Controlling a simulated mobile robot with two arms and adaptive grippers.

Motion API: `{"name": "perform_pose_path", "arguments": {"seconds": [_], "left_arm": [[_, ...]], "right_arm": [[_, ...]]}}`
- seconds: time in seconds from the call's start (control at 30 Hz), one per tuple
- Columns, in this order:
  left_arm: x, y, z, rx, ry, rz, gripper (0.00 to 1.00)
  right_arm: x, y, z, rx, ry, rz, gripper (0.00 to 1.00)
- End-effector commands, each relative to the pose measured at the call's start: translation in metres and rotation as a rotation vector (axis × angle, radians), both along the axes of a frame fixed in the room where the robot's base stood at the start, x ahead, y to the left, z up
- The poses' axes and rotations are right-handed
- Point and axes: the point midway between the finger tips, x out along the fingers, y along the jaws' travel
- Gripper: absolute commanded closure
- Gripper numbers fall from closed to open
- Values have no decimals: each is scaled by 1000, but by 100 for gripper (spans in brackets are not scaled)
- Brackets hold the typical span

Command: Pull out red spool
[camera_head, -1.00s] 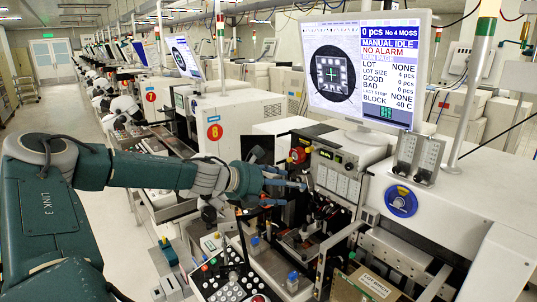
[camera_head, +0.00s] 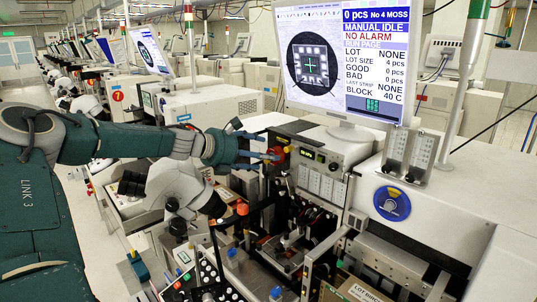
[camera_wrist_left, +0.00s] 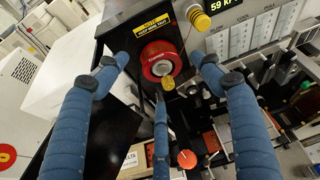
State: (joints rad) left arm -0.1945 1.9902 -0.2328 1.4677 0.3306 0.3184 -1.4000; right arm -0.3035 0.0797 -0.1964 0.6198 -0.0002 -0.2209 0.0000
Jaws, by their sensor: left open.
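The red spool (camera_head: 278,155) is mounted on the front of the dark upper part of the bonding machine. In the left wrist view the red spool (camera_wrist_left: 160,63) faces the camera, with a pale centre and a yellow tag just below it. My left gripper (camera_head: 264,158) is open, its blue fingers reaching toward the spool from the left. In the left wrist view my left gripper (camera_wrist_left: 160,72) has two fingers spread either side of the spool and one below it. I cannot tell whether any finger touches it. My right gripper is not in view.
A yellow warning label (camera_wrist_left: 152,22) is above the spool, and a gold spool (camera_wrist_left: 200,21) is at its upper right. A monitor (camera_head: 345,65) stands above the machine. A white microscope (camera_head: 177,186) is below my left arm. A button panel (camera_head: 200,285) is at the bottom.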

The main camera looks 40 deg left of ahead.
Motion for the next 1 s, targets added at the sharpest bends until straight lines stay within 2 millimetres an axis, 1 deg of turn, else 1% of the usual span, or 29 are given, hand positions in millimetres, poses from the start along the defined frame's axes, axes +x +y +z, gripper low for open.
{"name": "perform_pose_path", "arguments": {"seconds": [0.03,0.07,0.1,0.17,0.27,0.4,0.53,0.6,0.77,0.8,0.83,0.9,0.97,1.0], "left_arm": [[5,0,-4,-2,4,2,32],[7,-1,-6,-1,4,1,32],[11,-1,-7,0,4,2,32],[16,-2,-9,0,4,2,32],[23,-3,-12,0,3,1,32],[30,-4,-14,0,1,1,32],[32,-5,-15,-2,0,1,32],[33,-5,-14,-2,0,1,32],[33,-5,-14,-2,-1,1,32],[33,-5,-14,-2,0,1,34],[33,-5,-14,-2,0,1,40],[33,-5,-14,-2,0,1,54],[33,-5,-14,-2,0,0,66],[33,-5,-14,-2,0,0,74]], "right_arm": [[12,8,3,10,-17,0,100],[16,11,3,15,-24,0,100],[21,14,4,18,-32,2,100],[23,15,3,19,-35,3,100],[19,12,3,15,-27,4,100],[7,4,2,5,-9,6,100],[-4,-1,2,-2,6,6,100],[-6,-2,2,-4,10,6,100],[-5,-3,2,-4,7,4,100],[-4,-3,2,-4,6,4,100],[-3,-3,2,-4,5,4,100],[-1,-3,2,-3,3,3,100],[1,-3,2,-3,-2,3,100],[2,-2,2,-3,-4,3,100]]}}
